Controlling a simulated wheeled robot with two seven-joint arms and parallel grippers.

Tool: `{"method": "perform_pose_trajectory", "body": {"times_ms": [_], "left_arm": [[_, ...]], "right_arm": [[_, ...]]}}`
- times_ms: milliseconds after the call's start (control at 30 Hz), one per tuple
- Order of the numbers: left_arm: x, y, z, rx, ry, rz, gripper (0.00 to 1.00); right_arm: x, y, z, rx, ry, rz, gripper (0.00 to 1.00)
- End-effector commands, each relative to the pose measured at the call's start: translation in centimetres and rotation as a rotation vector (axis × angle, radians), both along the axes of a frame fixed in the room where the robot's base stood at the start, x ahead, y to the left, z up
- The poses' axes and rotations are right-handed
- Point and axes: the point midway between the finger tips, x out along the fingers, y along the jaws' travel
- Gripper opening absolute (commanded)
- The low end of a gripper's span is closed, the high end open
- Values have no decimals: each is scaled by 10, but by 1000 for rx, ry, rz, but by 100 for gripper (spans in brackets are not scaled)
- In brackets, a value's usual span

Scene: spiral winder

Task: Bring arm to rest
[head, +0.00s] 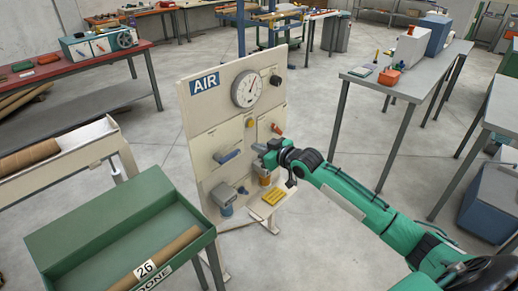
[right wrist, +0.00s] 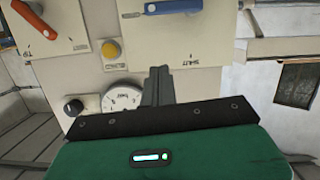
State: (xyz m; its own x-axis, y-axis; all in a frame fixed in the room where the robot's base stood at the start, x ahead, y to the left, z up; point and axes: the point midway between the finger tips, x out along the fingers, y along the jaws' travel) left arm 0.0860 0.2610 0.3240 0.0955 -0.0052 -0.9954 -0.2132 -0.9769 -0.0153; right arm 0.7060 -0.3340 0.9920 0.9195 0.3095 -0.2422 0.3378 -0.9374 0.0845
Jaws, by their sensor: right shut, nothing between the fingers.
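My right arm, green with black joints, reaches in from the lower right in the head view. Its right gripper (head: 264,158) is in front of the lower middle of a cream AIR panel (head: 208,118). In the right wrist view the fingers of the right gripper (right wrist: 158,84) are together with nothing between them. They point toward the panel, which appears upside down there; I cannot tell whether they touch it. My left gripper is not in view.
The panel carries a gauge (head: 246,88), a blue handle (head: 227,157), an orange-red handle (head: 277,129) and a yellow button (head: 250,123). A green tray (head: 95,215) with a cardboard tube stands at left. A grey table (head: 425,75) stands at right. Open floor lies between.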

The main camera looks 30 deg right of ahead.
Motion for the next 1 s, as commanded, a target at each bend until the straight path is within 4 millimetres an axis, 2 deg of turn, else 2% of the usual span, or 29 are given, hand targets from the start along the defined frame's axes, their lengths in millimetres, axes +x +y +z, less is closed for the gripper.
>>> {"method": "perform_pose_trajectory", "body": {"times_ms": [400,467,533,567,667,700,767,800,867,900,967,1000], "left_arm": [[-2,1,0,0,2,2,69],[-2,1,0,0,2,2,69],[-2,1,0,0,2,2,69],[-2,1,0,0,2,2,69],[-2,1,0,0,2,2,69],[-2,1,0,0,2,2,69],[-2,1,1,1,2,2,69],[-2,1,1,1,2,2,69],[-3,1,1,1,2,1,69],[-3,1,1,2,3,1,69],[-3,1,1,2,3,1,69],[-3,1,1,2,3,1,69]], "right_arm": [[0,0,-1,0,1,0,0],[0,-1,-7,0,8,-6,0],[1,-5,-25,0,29,-22,0],[0,-8,-38,0,44,-33,0],[-5,-20,-96,-7,109,-84,0],[-9,-25,-124,-11,144,-106,0],[-20,-32,-170,-22,198,-140,0],[-29,-36,-199,-30,234,-161,0],[-46,-40,-242,-43,289,-187,0],[-58,-42,-271,-53,326,-203,0],[-80,-44,-312,-67,380,-224,0],[-96,-45,-338,-77,417,-236,0]]}}
